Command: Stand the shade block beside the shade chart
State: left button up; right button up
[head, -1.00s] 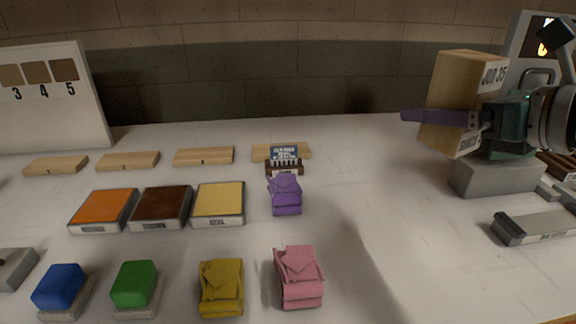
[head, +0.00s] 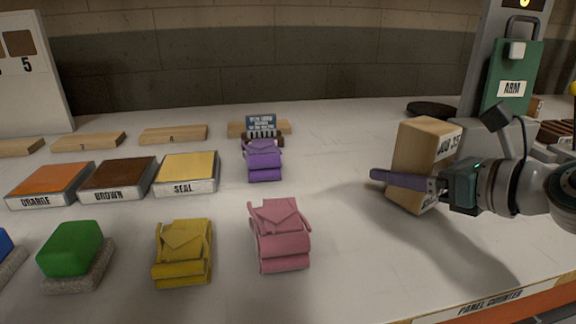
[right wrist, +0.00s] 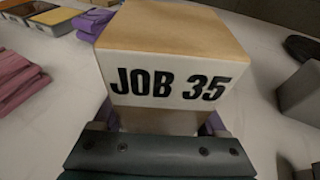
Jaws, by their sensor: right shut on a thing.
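The shade block (head: 421,148) is a tan wooden block with a white label. The label reads JOB 35 in the right wrist view (right wrist: 170,85). My right gripper (head: 402,180) is shut on it, with purple fingers along its sides. The block leans slightly in the head view; I cannot tell whether its base touches the counter. The shade chart (head: 40,98) is a white upright board at the far left, cut by the picture edge, showing a brown swatch over the number 5. The block is far to its right. My left gripper is not in view.
A grey pedestal (head: 485,140) is behind my gripper. Counter between pouches and block is clear.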

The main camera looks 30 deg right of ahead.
jog(key=shift+f, duration=0.5)
jog(key=o, duration=1.6)
jog(key=shift+r, duration=0.1)
jog(key=shift+c, duration=0.2)
